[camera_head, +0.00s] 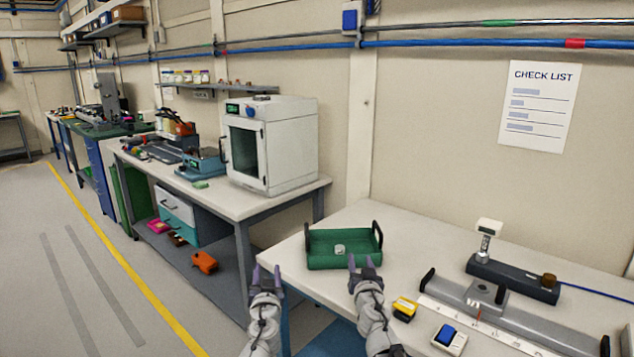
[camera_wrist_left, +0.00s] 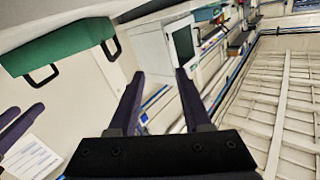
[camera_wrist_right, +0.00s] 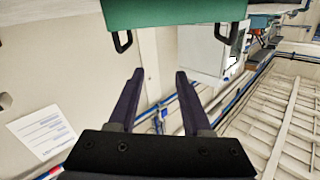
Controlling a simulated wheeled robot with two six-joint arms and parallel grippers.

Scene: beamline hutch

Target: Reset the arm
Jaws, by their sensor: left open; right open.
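My left gripper (camera_head: 267,274) is open and empty, raised in front of the near table's left edge. Its two dark fingers also show apart in the left wrist view (camera_wrist_left: 158,88). My right gripper (camera_head: 364,264) is open and empty, in front of the green tray's near right side in the head view. Its fingers show apart in the right wrist view (camera_wrist_right: 160,88). The green tray (camera_head: 320,262) stands on the near table with dark handles and a small pale object in it. It also shows in the left wrist view (camera_wrist_left: 60,46) and right wrist view (camera_wrist_right: 170,12).
The near table (camera_head: 420,250) holds a yellow-black item (camera_head: 404,308), a white device with a blue top (camera_head: 449,338), a long grey rail (camera_head: 520,325) and a dark stand (camera_head: 512,279). A white oven (camera_head: 280,150) sits on the bench behind. Floor at left is clear.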

